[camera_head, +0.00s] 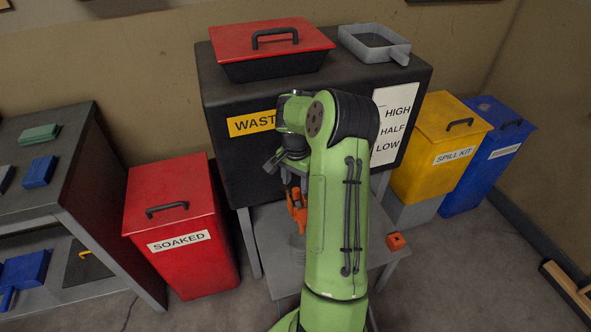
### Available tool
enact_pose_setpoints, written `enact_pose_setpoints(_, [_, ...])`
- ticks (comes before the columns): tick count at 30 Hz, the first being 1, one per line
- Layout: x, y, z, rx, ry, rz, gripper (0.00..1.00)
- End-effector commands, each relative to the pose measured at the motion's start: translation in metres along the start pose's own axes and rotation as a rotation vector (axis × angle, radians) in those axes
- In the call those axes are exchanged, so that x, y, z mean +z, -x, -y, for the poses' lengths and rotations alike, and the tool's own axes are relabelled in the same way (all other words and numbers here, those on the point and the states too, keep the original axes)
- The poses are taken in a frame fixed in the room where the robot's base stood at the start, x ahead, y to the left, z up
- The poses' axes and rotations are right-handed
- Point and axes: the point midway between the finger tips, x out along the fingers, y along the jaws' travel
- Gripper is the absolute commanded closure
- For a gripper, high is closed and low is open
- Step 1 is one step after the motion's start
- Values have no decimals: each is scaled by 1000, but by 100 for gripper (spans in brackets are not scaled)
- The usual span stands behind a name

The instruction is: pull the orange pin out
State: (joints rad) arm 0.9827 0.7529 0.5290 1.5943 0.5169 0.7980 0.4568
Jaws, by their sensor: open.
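An orange part (297,208) shows just left of my arm, below the front of the black waste tank (228,160). It is small and partly hidden, and I cannot tell whether it is the pin itself. My gripper (291,179) is at the tank's front, just above this orange part. My green arm covers much of it, and its fingertips are not clear; it is open. I cannot tell whether it touches the orange part. A small orange block (396,241) sits on the right side of the grey stand (268,235) under the tank.
A red lidded tray (270,38) and a grey pan (373,42) stand on the tank. A red SOAKED bin (180,225) is at left, beside a dark shelf (75,180). Yellow (440,145) and blue (495,155) bins stand at right.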

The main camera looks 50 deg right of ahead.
Motion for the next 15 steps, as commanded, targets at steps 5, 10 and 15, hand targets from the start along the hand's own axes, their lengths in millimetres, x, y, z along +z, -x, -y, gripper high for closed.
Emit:
enact_pose_setpoints(5, [0,-32,0,0,1,1,45])
enact_pose_setpoints(10, [0,-40,0,-1,1,0,45])
enact_pose_setpoints(15, [0,-39,0,-1,1,-1,45])
